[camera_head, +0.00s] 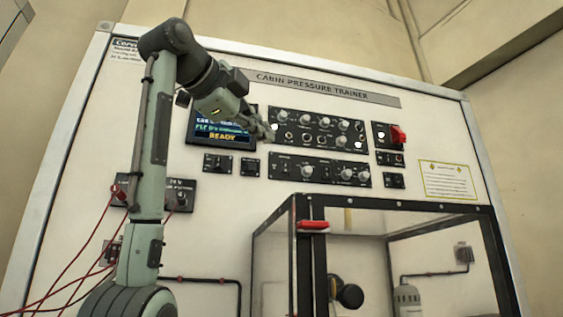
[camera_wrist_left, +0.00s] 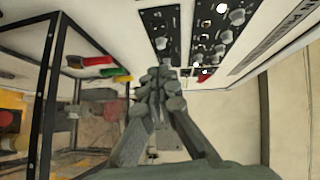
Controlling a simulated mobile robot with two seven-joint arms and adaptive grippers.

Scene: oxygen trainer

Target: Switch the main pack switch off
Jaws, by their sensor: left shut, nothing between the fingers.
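The trainer board, headed CABIN PRESSURE TRAINER, carries an upper black control panel (camera_head: 318,132) with several knobs and a lower black panel (camera_head: 318,170) with switches and knobs. Their small labels are too small to read, so I cannot tell which control is the main pack switch. My left gripper (camera_head: 268,132) is shut and empty, in front of the left end of the upper panel. Whether it touches a control is unclear. In the left wrist view the shut fingers (camera_wrist_left: 161,84) point toward the board. My right gripper is not in view.
A display (camera_head: 220,128) reading READY is partly behind my left arm. A red guarded switch (camera_head: 398,134) sits right of the panels. A framed clear chamber (camera_head: 400,208) with a red handle (camera_head: 313,225) stands below. Red cables (camera_head: 84,245) hang at left.

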